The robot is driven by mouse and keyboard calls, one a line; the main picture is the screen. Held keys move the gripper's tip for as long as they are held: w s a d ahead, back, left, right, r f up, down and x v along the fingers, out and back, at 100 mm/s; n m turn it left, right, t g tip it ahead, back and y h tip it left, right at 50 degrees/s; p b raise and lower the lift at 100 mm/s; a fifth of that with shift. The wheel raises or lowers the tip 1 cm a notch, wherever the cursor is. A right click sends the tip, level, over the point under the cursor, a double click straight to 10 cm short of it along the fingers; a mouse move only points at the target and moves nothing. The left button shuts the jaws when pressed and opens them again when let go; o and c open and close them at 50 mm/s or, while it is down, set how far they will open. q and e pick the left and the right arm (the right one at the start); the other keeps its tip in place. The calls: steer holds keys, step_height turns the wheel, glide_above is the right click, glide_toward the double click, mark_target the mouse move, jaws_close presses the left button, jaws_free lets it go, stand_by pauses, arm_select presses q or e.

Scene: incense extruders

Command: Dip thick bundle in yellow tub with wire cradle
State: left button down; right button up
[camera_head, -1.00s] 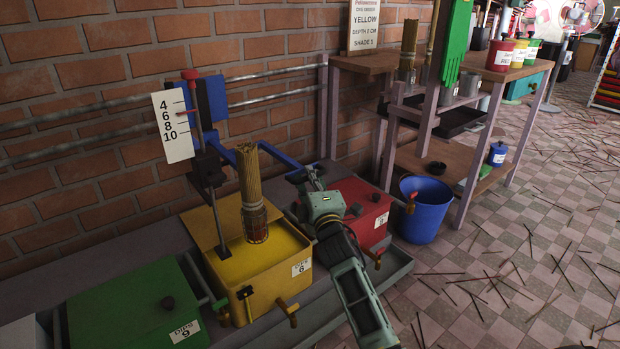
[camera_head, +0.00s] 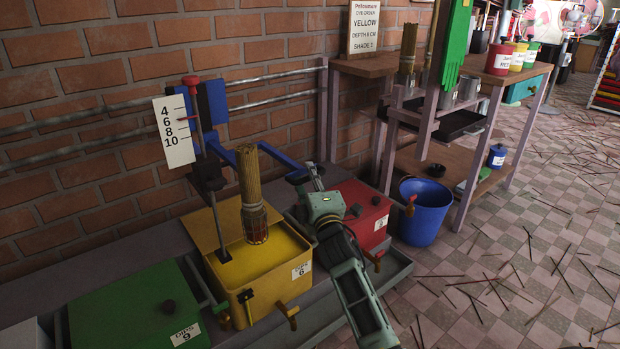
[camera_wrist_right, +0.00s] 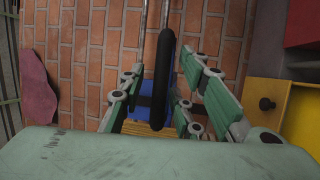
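The thick bundle (camera_head: 250,178) of tan sticks stands upright over the open yellow tub (camera_head: 228,275). The wire cradle (camera_head: 256,222) surrounds its lower part. The bundle's lower end is near the yellow dye (camera_head: 275,257); I cannot tell how deep it reaches. A blue bar (camera_head: 273,153) runs from the frame behind the tub to a black wheel (camera_head: 298,177). My right gripper (camera_head: 313,178) is beside this wheel. In the right wrist view the wheel (camera_wrist_right: 163,80) appears edge-on between my parted fingers (camera_wrist_right: 160,101). My left gripper is not in view.
A scale (camera_head: 173,131) marked 4 to 10 stands behind the tub. A closed green tub (camera_head: 120,305) is left, a closed red tub (camera_head: 350,205) right. A sign (camera_head: 366,25) reads YELLOW; its depth line is small. A blue bucket (camera_head: 425,210) stands on the floor by the wooden bench.

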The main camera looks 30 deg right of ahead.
steer(key=shift+f, duration=0.1)
steer(key=shift+s+a+f, duration=0.1)
steer(key=shift+s, duration=0.15)
steer(key=v, duration=1.1)
steer(key=shift+s, duration=0.2)
steer(key=shift+a, duration=0.1)
